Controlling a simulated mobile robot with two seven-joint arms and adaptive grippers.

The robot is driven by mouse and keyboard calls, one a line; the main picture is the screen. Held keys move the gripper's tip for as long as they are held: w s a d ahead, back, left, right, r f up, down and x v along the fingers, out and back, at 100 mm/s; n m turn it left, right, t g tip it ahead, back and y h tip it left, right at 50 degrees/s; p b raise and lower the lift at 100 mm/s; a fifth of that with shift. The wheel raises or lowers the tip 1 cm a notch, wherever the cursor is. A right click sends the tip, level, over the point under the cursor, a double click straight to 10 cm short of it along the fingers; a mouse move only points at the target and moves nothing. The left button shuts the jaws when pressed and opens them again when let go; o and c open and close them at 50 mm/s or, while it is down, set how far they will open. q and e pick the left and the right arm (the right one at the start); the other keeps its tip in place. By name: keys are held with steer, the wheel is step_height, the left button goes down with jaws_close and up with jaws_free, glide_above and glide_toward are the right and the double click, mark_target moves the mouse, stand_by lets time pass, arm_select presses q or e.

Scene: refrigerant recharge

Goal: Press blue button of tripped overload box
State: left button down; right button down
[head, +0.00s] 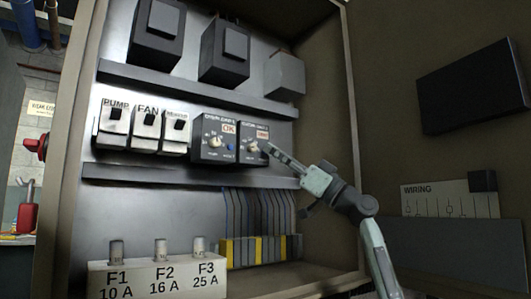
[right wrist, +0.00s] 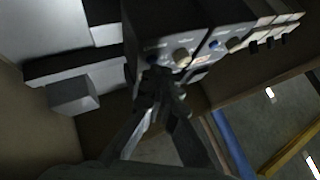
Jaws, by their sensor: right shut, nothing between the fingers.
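Two dark overload boxes sit side by side in the open cabinet. The left overload box (head: 207,152) has a sign reading OK, a pale dial and a blue button (head: 230,147). The right overload box (head: 249,132) has an orange-red sign too small to read surely, and a dial (head: 251,147). My right gripper (head: 268,150) is shut and empty, its tips at the right box's lower right face, covering its button area. In the right wrist view the shut fingertips (right wrist: 158,78) lie just before that box's dial (right wrist: 181,57); contact cannot be told. My left gripper is not seen.
Switches marked PUMP (head: 113,127) and FAN (head: 147,130), plus a third, stand left of the boxes. Grey trunking (head: 190,174) and wires run below. Fuses stand on a pale block (head: 150,279) at the bottom. The cabinet door (head: 430,150) is at right.

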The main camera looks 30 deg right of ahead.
steer(key=shift+w, duration=0.25)
stand_by(0.5)
steer(key=shift+s+f, duration=0.1)
steer(key=shift+s, duration=0.05)
steer(key=shift+s+b, duration=0.45)
steer(key=shift+s, duration=0.15)
